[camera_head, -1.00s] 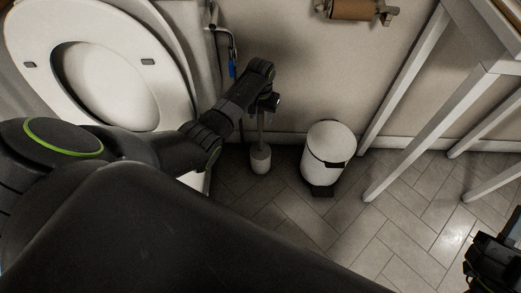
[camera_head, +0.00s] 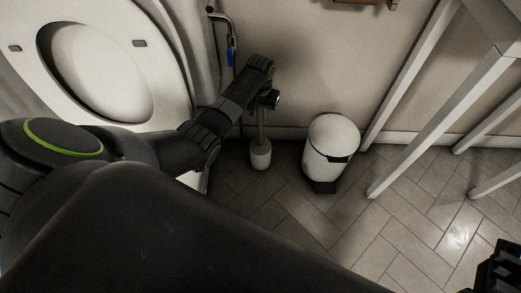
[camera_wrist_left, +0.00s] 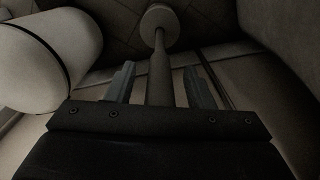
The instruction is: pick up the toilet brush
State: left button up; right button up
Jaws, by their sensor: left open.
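The toilet brush stands upright in its pale round holder (camera_head: 261,155) on the floor by the wall, its thin grey handle (camera_head: 261,125) rising from it. My left gripper (camera_head: 268,101) is at the upper part of the handle. In the left wrist view the brush handle (camera_wrist_left: 160,72) runs between the two spread fingers of the left gripper (camera_wrist_left: 160,84), with a gap on each side. The holder (camera_wrist_left: 159,22) shows beyond them. My right gripper (camera_head: 497,268) is cut off at the bottom right corner, far from the brush, and its fingers cannot be made out.
A white pedal bin (camera_head: 331,140) stands just right of the brush; it also shows in the left wrist view (camera_wrist_left: 45,62). The toilet (camera_head: 100,75) is on the left. White table legs (camera_head: 440,120) stand on the right. The tiled floor (camera_head: 330,220) in front is clear.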

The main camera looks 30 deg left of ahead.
pick_arm(q)
jog(key=shift+f, duration=0.15)
grip_shut()
dwell(0.4)
